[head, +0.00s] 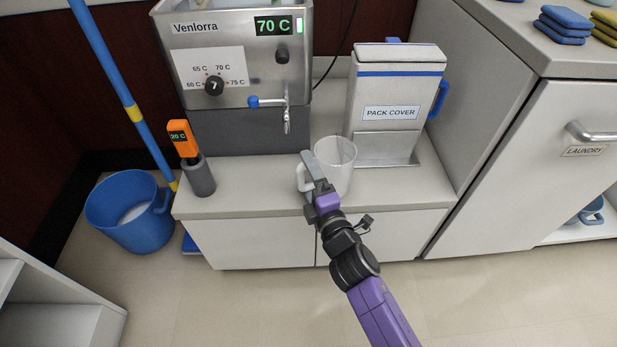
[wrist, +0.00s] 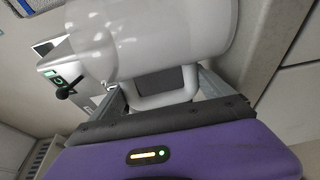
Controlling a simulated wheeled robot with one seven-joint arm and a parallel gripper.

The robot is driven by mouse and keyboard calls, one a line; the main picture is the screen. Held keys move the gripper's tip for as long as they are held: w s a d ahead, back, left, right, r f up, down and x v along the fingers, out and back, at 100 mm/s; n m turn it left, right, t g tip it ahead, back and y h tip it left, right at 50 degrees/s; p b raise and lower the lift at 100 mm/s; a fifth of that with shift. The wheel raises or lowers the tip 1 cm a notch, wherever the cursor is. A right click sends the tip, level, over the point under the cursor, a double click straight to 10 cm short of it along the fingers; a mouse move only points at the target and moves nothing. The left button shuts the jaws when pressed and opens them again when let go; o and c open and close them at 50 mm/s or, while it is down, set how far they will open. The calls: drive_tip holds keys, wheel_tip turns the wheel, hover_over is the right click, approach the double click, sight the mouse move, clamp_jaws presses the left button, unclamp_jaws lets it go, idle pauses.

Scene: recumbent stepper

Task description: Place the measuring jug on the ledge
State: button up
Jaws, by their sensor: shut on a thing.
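The measuring jug (head: 340,158) is a pale, translucent cup with a white handle at its left side. It is at the front of the low grey counter, between the Venlorra heater and the pack cover box. My gripper (head: 318,172) is shut on the jug's handle. In the wrist view the jug (wrist: 150,35) fills the upper middle, and its handle (wrist: 165,100) lies between my two fingers (wrist: 165,92). I cannot tell whether the jug's base touches the counter. I cannot tell which surface is the ledge.
The Venlorra heater (head: 235,60) reads 70 C and has a tap (head: 285,115). An orange thermometer (head: 183,138) stands in a grey holder (head: 199,178) at the left. The pack cover box (head: 397,90) stands at the right. A blue bucket (head: 130,225) is on the floor.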

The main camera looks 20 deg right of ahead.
drive_tip(key=shift+f, duration=0.1)
drive_tip(key=shift+f, duration=0.1)
drive_tip(key=o, duration=1.8)
drive_tip(key=shift+r, duration=0.25)
drive_tip(key=s, duration=1.2)
